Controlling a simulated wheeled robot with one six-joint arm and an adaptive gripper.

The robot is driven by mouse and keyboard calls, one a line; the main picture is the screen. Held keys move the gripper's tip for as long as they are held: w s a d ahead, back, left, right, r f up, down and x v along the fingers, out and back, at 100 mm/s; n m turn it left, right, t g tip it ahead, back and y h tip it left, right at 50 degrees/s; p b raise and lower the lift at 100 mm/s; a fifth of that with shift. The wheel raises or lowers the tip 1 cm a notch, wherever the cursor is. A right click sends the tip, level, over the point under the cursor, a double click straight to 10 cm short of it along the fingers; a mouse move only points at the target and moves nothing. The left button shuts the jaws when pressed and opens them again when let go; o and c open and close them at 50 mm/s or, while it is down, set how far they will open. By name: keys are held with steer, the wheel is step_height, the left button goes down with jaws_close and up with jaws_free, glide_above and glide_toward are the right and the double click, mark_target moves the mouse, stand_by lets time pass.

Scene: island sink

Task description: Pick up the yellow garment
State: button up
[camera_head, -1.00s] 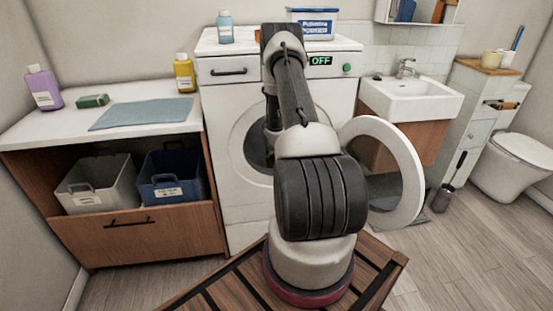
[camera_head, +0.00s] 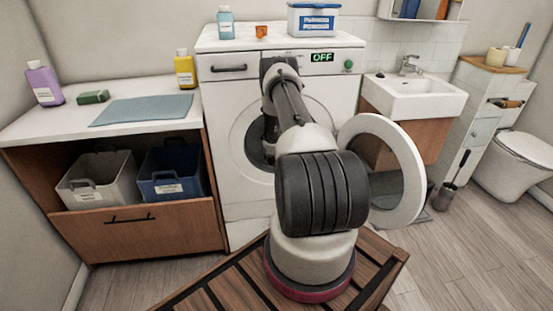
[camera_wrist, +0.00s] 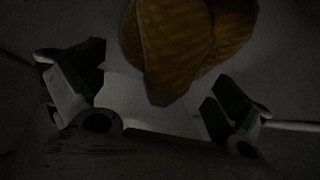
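The yellow garment (camera_wrist: 180,45) shows in the dark wrist view as a crumpled yellow-orange bundle at the top centre. My gripper (camera_wrist: 155,105) is open, with its two fingers wide apart to the left and right. The garment's lower tip hangs between and beyond the fingers, and I cannot tell whether it touches them. In the head view my arm reaches into the open front of the washing machine (camera_head: 230,205), and both the gripper and the garment are hidden there.
The washer's round door (camera_head: 408,175) stands open on the right, close to my arm. A grey basket (camera_head: 85,195) and a blue basket (camera_head: 172,187) sit in the cabinet at left. A small orange cup (camera_head: 261,31) and a powder box (camera_head: 314,20) stand on the washer.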

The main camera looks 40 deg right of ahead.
steer(key=c, duration=1.1)
